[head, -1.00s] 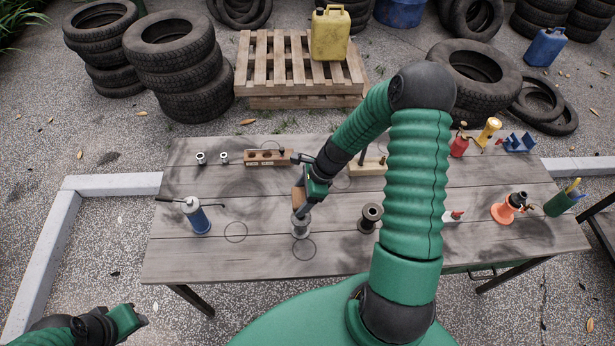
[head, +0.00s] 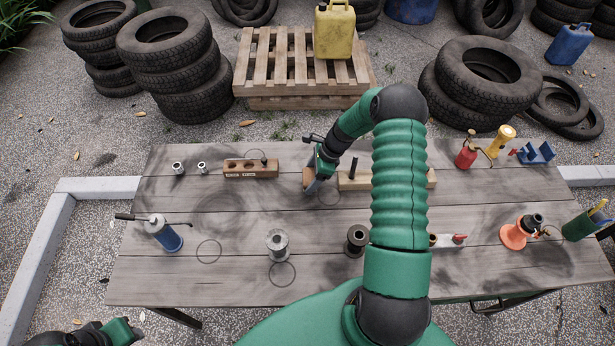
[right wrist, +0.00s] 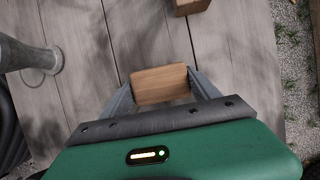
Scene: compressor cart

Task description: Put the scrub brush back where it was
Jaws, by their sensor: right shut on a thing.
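The scrub brush (head: 309,179) shows as a brown wooden block; its bristles are not visible. My right gripper (head: 314,184) is shut on it, over the back middle of the table (head: 225,222), beside the left end of a pale wooden block (head: 352,181). In the right wrist view the brush (right wrist: 160,85) sits between the two grey fingers. I cannot tell whether it touches the tabletop. My left gripper (head: 128,330) is at the bottom left, off the table and away from the brush; its jaws are unclear.
A grey spool (head: 277,243) and a dark spool (head: 357,240) stand near the front. A wooden rack (head: 251,168) is left of the brush. A blue canister (head: 163,233) stands at left, an orange funnel (head: 520,231) at right. Dark rings mark the tabletop. Front-left is mostly clear.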

